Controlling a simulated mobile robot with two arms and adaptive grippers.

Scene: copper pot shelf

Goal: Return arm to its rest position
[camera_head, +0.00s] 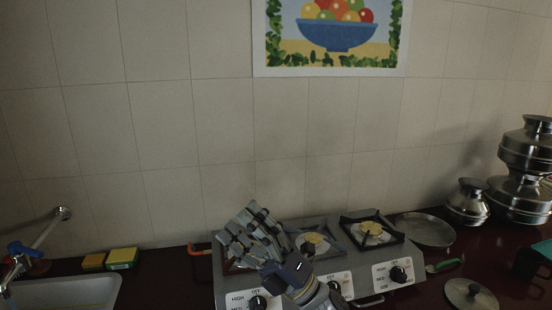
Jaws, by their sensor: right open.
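My right gripper (252,236) is in the lower middle of the head view, in front of and above the left part of the grey gas stove (337,238). Its fingers point up and to the left. It is open, and I see nothing between its fingers. It hides the stove's left burner. My left gripper is not in view.
A sink (66,291) with a tap (40,238) is at the lower left, with sponges (122,257) behind it. Metal pots (520,196), a round plate (425,229) and a lid (470,293) stand right of the stove. A tiled wall (160,130) closes the back.

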